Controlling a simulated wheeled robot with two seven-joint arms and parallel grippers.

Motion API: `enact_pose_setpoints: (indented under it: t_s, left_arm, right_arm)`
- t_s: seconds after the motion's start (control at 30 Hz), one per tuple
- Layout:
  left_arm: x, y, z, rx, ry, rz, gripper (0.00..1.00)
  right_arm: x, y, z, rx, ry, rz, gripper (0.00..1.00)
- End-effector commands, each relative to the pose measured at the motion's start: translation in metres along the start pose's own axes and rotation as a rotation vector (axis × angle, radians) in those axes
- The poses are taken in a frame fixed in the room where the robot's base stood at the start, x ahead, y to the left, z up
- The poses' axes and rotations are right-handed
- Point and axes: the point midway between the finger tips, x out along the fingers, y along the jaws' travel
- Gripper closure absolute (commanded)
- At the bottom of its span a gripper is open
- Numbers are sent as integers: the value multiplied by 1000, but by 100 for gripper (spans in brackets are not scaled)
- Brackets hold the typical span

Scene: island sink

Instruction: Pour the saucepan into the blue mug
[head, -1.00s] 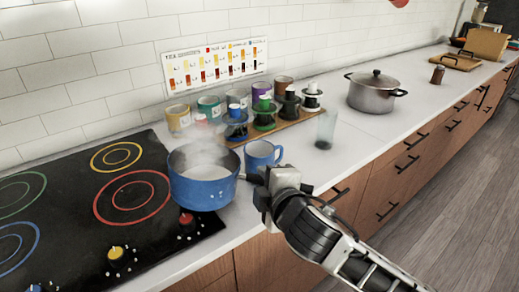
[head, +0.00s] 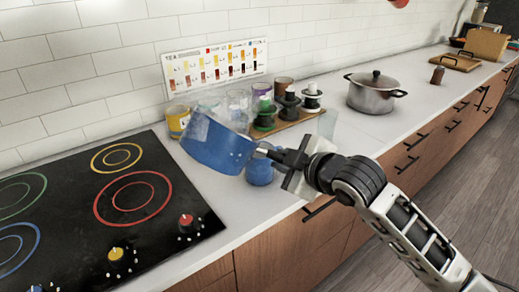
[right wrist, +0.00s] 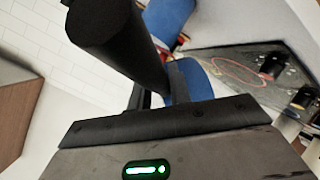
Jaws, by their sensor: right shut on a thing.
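The blue saucepan (head: 215,150) is in the air in the head view, lifted off the cooktop and tilted, with its upper edge sloping down to the right. My right gripper (head: 287,157) is shut on its dark handle, which also shows large in the right wrist view (right wrist: 115,40). The blue mug (head: 261,173) stands on the counter just right of and below the pan, partly hidden by the pan and handle. The inside of the mug and the pan's contents cannot be seen. My left gripper is not in view.
The black cooktop (head: 75,215) with coloured rings is at the left. Behind the pan are a yellow mug (head: 178,120) and a tray (head: 295,128) with several drippers.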

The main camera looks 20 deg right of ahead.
Motion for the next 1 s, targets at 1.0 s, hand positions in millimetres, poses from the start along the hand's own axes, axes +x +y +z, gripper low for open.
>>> enact_pose_setpoints:
  t_s: [1.0]
  left_arm:
    - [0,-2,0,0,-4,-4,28]
  right_arm:
    - [5,-4,10,223,61,-76,100]
